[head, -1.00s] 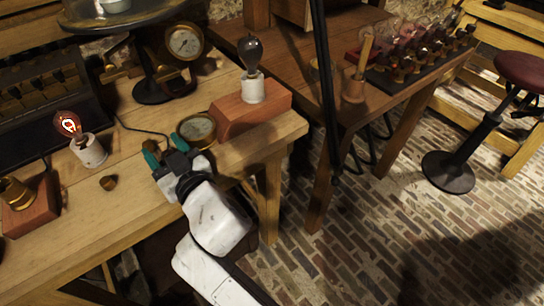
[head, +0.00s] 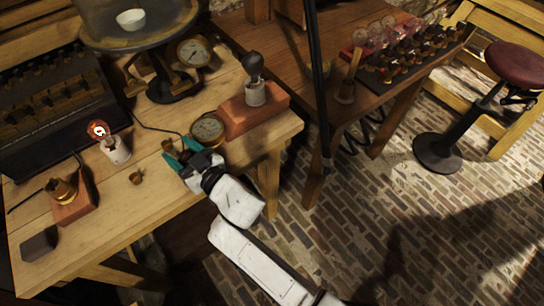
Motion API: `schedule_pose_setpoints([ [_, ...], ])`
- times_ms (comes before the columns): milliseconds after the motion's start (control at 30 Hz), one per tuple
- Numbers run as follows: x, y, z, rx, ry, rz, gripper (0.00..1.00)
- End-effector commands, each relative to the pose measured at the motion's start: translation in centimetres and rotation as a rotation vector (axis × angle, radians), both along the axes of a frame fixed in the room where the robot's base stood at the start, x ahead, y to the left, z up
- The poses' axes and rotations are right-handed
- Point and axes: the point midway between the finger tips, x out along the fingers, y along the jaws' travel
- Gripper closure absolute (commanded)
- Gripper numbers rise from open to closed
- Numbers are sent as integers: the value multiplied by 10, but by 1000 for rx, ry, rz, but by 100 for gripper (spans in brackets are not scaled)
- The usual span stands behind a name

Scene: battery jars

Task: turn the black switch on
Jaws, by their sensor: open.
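I cannot pick out the black switch for certain. A small dark block (head: 40,243) lies at the front left corner of the wooden workbench (head: 130,215); whether it is a switch is too unclear to tell. A brass fitting with a thin dark rod sits on a reddish wooden block (head: 72,208) behind it. My gripper (head: 182,154), with teal fingertips, is open and empty over the bench's front edge.
A lit bulb (head: 98,130) in a white socket and a small brass knob (head: 136,177) stand left of my gripper. An unlit dark bulb (head: 254,65) stands on a wooden block (head: 255,112).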

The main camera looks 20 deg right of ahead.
Motion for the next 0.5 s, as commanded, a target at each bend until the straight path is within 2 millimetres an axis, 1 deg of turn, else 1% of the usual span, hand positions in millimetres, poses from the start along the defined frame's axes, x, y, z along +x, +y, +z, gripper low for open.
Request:
schedule_pose_setpoints([
  [33,0,-1,7,0,2,5,44],
  [400,-1,0,4,0,2,44,44],
  [433,-6,-3,-2,-2,3,43,44],
  [500,-15,-9,-2,-1,2,43,44],
])
